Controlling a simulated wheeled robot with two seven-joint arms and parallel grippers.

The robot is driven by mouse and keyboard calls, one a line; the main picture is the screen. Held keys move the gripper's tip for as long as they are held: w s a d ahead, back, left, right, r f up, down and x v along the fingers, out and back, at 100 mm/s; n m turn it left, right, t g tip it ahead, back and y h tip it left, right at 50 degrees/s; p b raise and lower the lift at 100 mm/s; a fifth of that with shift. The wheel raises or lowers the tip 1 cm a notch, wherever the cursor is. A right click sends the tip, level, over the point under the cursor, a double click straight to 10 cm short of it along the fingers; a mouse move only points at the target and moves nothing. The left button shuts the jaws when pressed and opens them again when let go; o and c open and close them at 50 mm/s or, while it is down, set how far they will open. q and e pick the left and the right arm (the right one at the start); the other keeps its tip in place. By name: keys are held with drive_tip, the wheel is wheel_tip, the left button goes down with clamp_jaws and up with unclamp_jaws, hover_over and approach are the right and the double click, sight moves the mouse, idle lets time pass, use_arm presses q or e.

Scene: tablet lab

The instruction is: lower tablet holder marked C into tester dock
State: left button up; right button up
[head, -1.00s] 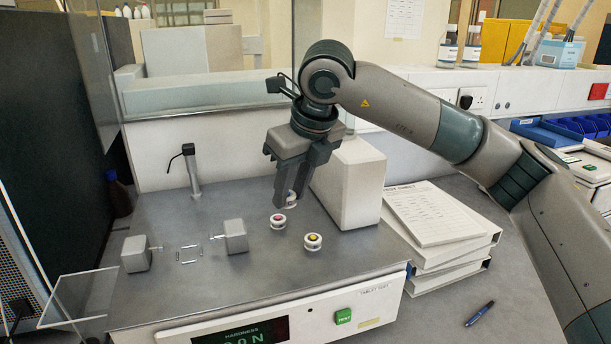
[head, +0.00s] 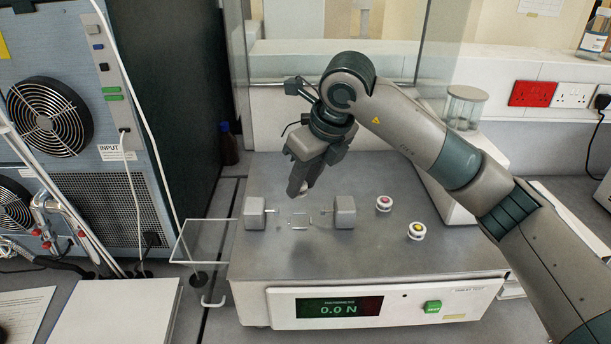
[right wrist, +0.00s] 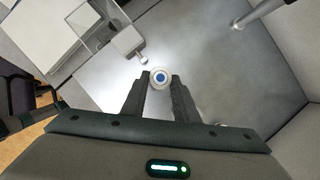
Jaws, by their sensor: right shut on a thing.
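My right gripper (head: 300,188) is shut on a small round white tablet holder, which shows with a blue centre in the right wrist view (right wrist: 161,78). No letter can be read on it. In the head view the fingers mostly hide it. The gripper holds it above the tester's grey top, behind the dock (head: 300,220), a small wire-like frame between two grey blocks. The holder appears apart from the dock. Two other white holders, one with a red centre (head: 384,203) and one with a yellow centre (head: 416,231), stand to the right. My left gripper is not in view.
The tester (head: 380,300) reads 0.0 N beside a green button (head: 432,307). Grey blocks (head: 255,213) and (head: 344,212) flank the dock. A clear panel (head: 205,241) stands at the left, near a dark cabinet with fans (head: 50,115). The tester's top is clear in front of the dock.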

drive_tip(key=shift+f, duration=0.15)
drive_tip(key=shift+f+b, duration=0.6)
drive_tip(key=shift+f, duration=2.55)
drive_tip(key=shift+f+b, duration=0.15)
drive_tip(key=shift+b, duration=0.35)
drive_tip(key=shift+b, duration=0.5)
drive_tip(key=shift+s+f+b, duration=0.1)
drive_tip(key=shift+f+b, duration=0.4)
drive_tip(key=shift+b, duration=1.25)
idle(1.6)
drive_tip(key=o, duration=1.1)
